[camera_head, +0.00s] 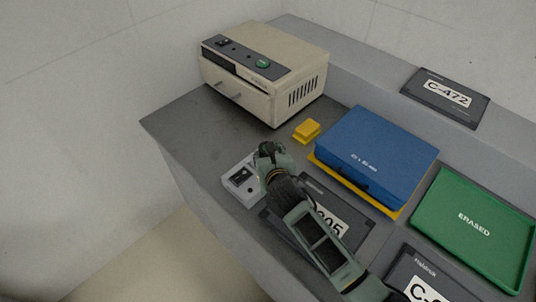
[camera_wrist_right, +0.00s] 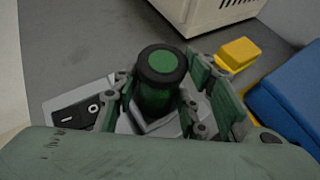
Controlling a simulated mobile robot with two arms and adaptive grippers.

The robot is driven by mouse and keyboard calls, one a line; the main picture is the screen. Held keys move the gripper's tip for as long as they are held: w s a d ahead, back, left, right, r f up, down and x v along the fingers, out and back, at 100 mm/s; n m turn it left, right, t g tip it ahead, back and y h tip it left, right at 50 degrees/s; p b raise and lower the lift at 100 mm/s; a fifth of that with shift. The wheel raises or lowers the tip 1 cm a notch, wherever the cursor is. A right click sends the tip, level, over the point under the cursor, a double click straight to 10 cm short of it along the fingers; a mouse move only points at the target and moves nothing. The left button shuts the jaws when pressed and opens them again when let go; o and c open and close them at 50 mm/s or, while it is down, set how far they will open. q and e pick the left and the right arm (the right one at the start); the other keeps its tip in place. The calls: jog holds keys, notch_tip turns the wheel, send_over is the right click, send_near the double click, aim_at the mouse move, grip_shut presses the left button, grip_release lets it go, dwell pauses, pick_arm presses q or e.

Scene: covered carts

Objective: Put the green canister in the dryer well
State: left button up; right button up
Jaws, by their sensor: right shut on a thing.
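The green canister (camera_wrist_right: 158,98) has a black cap with a green centre and stands between the fingers of my right gripper (camera_wrist_right: 163,95) in the right wrist view. The right gripper (camera_head: 270,158) is shut on it, and hides most of it in the head view. A light grey unit with a rocker switch (camera_wrist_right: 82,112) lies under and beside the canister; it also shows in the head view (camera_head: 240,181). A pale angular rim shows around the canister's lower end. I cannot tell whether the canister is inside a well or just above it. My left gripper is not in view.
A beige machine (camera_head: 262,72) with a green button stands at the back. A small yellow block (camera_head: 306,131), a blue box (camera_head: 378,155) and a green tray (camera_head: 480,215) lie to the right. Dark numbered cases (camera_head: 446,97) lie around. The counter's left part is clear.

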jog(key=o, duration=1)
jog(key=shift+f, duration=0.1)
jog(key=shift+c, duration=0.2)
jog(key=shift+s+r, duration=0.1)
jog(key=shift+r, duration=0.15)
jog(key=v, duration=1.2)
